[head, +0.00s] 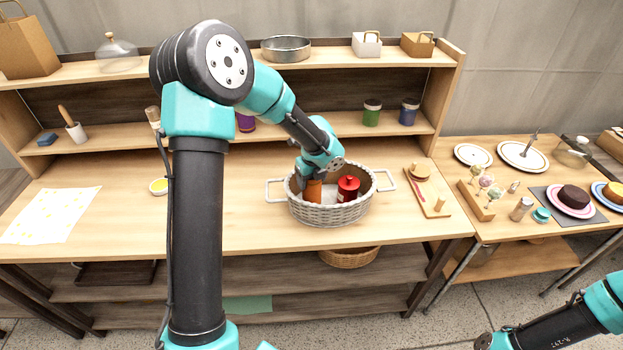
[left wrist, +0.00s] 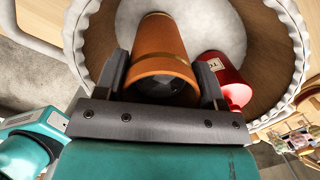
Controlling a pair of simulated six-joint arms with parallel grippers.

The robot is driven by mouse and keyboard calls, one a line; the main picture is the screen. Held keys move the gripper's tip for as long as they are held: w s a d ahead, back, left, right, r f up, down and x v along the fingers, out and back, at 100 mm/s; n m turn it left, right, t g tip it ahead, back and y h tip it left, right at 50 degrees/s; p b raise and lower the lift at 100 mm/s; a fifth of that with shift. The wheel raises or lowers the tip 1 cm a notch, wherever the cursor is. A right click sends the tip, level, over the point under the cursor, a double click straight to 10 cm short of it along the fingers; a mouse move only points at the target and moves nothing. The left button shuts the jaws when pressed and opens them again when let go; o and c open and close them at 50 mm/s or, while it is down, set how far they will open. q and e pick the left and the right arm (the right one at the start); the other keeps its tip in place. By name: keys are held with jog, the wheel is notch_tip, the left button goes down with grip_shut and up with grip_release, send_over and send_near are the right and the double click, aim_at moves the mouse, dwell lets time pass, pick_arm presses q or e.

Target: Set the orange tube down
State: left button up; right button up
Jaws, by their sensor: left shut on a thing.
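The orange tube (head: 313,190) is in my left gripper (head: 308,179), inside the grey wicker basket (head: 330,214) on the table. In the left wrist view the orange tube (left wrist: 160,52) sits between the two fingers of my left gripper (left wrist: 163,88), which is shut on it. I cannot tell whether the tube touches the basket floor. My right gripper (head: 484,341) is at the bottom right edge, mostly cut off.
A wooden board (head: 430,198) lies right of the basket. A patterned white sheet (head: 50,215) and a small yellow dish (head: 158,186) lie to the left. Shelves with jars (head: 371,113) rise behind. A second table with plates (head: 522,156) stands at right.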

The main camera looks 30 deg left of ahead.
pick_arm(q)
jog(key=shift+f, duration=0.15)
jog(key=o, duration=1.1)
jog(key=shift+o, duration=0.2)
notch_tip(320, 180, up, 12)
jog(key=d, duration=0.1)
jog(key=shift+s+d, duration=0.3)
jog(key=shift+s, duration=0.15)
